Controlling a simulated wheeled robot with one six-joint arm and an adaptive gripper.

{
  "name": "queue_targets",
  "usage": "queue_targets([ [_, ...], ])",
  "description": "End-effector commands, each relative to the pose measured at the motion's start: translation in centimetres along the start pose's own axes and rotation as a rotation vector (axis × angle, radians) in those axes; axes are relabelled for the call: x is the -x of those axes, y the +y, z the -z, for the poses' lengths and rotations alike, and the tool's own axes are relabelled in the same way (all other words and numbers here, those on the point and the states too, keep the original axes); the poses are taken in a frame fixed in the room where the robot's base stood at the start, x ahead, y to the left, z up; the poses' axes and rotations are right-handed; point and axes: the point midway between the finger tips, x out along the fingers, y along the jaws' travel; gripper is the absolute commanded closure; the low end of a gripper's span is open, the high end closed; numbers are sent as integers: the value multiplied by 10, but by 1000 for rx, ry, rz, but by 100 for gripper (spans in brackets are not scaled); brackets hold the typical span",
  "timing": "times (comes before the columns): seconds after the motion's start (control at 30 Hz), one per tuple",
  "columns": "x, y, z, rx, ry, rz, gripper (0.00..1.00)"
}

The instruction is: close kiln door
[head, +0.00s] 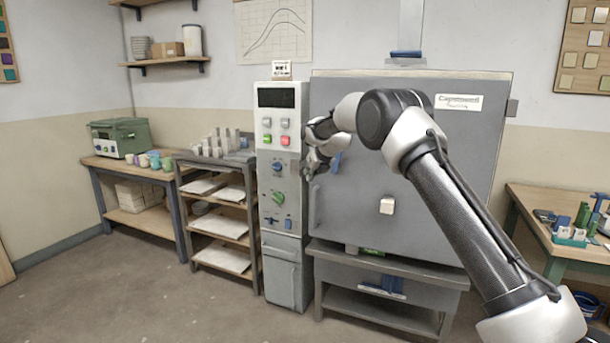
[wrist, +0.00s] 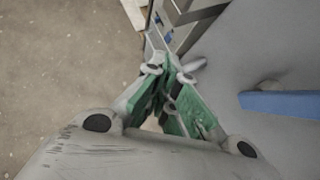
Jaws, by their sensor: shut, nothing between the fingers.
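The kiln (head: 345,100) is a large grey box in the middle of the head view. Its broad grey door (head: 425,225) carries a white label, and the front looks flat; I cannot tell whether a gap is left at its edge. A blue handle (head: 337,161) is on the door's left part, partly behind my arm; a blue bar also shows in the wrist view (wrist: 290,103). My gripper (head: 309,172) is shut and empty at the door's left edge, beside the control cabinet. Its green-padded fingers (wrist: 166,62) meet in the wrist view. Contact with the door is unclear.
The control cabinet (head: 281,160) with buttons and knobs stands left of the kiln. A shelf rack (head: 218,210) and a bench (head: 130,168) are farther left. A workbench (head: 560,205) with tools stands at right. The floor (head: 130,285) at front left is clear.

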Motion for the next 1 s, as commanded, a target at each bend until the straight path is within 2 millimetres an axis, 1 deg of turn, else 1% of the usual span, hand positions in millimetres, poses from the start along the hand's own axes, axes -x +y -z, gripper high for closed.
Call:
queue_targets([
  [0.07,3,-5,3,-2,1,1,100],
  [0.37,37,20,-6,1,-1,-1,100],
  [0.6,68,42,-14,0,-1,-1,100],
  [0.77,80,50,-16,3,0,0,100],
  [0.87,83,51,-16,71,2,0,100],
  [0.97,83,52,-11,261,21,-5,100],
  [1.0,83,52,-7,374,35,-11,100],
])
